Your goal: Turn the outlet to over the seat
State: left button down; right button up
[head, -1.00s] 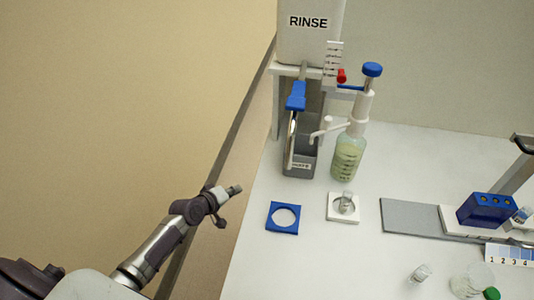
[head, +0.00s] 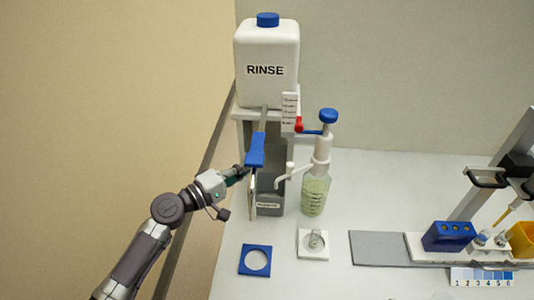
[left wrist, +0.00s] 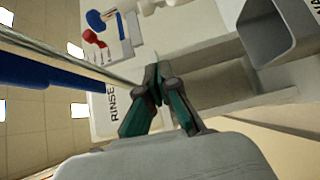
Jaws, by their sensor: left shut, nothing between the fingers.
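The white RINSE tank (head: 267,65) stands on a grey stand at the back. Below it hang a blue handle (head: 256,150) and a slim metal outlet tube (head: 252,197), above and at the left of a grey bin (head: 269,208). A blue square seat (head: 245,268) with a round hole lies in front. A white seat (head: 304,253) beside it holds a small clear vial (head: 316,240). My left gripper (head: 243,172) is shut and empty, left of the tube. In the left wrist view its fingertips (left wrist: 153,75) are close to the metal tube (left wrist: 60,52); contact is unclear. My right gripper is out of view.
A pump bottle (head: 315,195) of pale green liquid, its white nozzle pointing left, stands right of the bin. A grey mat (head: 378,248) and blue block (head: 447,236) lie further right. The bench front is clear between them.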

aim_at(289, 168)
pick_arm(q)
jog(key=p+x, duration=0.2)
jog(key=x, duration=0.7)
jog(key=s+d+p, duration=0.2)
jog(key=s, duration=0.1)
jog(key=shift+s+f, duration=0.1)
jog(key=shift+s, duration=0.2)
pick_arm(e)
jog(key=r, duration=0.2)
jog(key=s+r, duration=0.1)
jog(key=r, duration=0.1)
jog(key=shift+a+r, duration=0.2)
pick_arm(q)
jog(key=shift+s+d, duration=0.4)
jog(key=shift+s, duration=0.25)
jog(key=shift+s+d, duration=0.35)
jog(key=shift+s, duration=0.3)
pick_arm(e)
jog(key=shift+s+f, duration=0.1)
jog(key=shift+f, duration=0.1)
